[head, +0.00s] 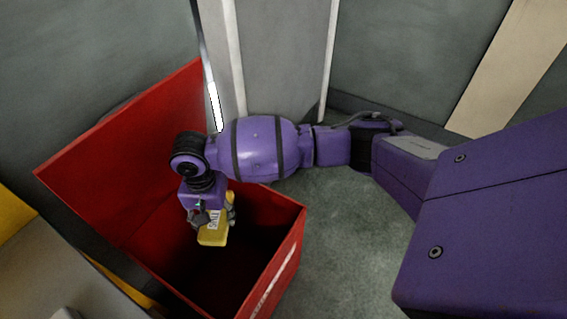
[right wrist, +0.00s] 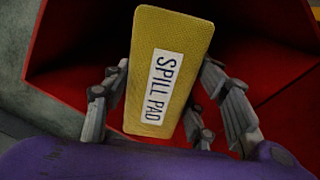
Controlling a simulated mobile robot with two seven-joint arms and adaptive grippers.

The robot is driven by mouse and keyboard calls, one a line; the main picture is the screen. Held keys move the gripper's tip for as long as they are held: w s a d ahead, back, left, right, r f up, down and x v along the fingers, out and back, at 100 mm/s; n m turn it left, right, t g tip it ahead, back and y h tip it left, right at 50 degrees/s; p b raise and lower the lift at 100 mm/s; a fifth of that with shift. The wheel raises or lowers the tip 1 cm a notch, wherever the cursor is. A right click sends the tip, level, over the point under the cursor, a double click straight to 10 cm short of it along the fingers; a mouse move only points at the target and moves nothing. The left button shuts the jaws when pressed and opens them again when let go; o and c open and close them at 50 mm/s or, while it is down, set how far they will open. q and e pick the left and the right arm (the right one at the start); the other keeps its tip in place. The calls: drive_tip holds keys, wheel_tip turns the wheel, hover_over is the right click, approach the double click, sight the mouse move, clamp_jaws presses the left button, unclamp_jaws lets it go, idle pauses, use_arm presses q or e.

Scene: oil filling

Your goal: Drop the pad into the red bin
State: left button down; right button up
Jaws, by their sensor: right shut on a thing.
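The pad is a yellow block with a white label reading "SPILL PAD" (right wrist: 190,40). In the head view the pad (head: 213,235) hangs from my right gripper (head: 211,217), which is shut on it. In the right wrist view the fingers of my right gripper (right wrist: 170,105) stand on both sides of the pad. The red bin (head: 122,172) has its lid or tall back wall raised. The pad and gripper appear over the bin's dark opening. The bin's red inside also shows behind the pad in the right wrist view (right wrist: 80,35). My left gripper is not in view.
A grey column (head: 280,60) and grey walls stand behind the bin. A grey surface with a yellow edge (head: 60,275) lies at the lower left, close to the bin. Grey floor (head: 340,230) is open to the right of the bin.

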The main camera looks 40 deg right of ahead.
drive_tip(key=o, duration=0.8)
drive_tip(key=shift+w+r, duration=0.15)
drive_tip(key=shift+r, duration=0.05)
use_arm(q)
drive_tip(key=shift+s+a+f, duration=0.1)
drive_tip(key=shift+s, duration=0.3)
use_arm(e)
drive_tip(key=o, duration=0.5)
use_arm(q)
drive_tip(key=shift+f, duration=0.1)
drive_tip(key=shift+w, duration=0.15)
use_arm(e)
wheel_tip(320, 180, up, 12)
drive_tip(key=shift+f, duration=0.1)
